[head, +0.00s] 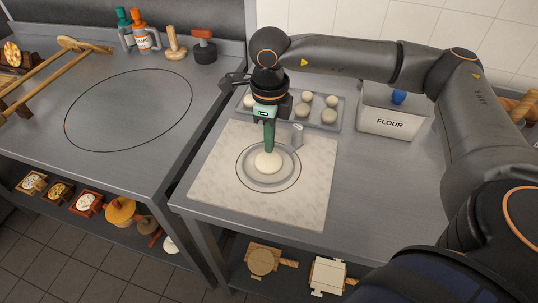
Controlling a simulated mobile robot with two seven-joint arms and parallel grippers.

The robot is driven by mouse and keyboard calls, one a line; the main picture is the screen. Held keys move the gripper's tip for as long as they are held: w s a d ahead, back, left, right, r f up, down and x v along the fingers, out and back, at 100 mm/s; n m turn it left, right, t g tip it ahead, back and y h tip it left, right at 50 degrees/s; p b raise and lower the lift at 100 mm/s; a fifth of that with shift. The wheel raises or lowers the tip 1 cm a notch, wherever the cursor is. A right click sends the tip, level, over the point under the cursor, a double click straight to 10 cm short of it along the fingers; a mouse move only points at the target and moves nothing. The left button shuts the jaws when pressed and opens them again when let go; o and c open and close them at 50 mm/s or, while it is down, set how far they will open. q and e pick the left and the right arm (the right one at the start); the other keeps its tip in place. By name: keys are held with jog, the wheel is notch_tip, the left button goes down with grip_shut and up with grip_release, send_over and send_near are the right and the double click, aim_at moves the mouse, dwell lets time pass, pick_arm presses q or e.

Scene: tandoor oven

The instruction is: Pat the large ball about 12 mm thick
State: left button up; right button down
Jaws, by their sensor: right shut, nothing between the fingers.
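My left gripper is not in view.
A tray (338,126) of several dough balls stands behind the board, and a white FLOUR bin (388,125) is at the back right. Bottles (144,33) and tools stand at the back left. The left counter's circled area (130,110) is clear.

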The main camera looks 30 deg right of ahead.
aim_at(269, 162)
jog(key=shift+r, duration=0.45)
jog(key=shift+s+a+r+p, duration=0.3)
jog(key=shift+a+r+p, duration=0.05)
jog(key=shift+r, duration=0.25)
jog(key=shift+f, duration=0.2)
jog(key=shift+f+b, duration=2)
jog(key=shift+f, duration=0.05)
jog(key=shift+f+b, duration=0.4)
jog(key=shift+f, duration=0.05)
dwell(0.8)
jog(key=shift+r, duration=0.1)
dwell(0.8)
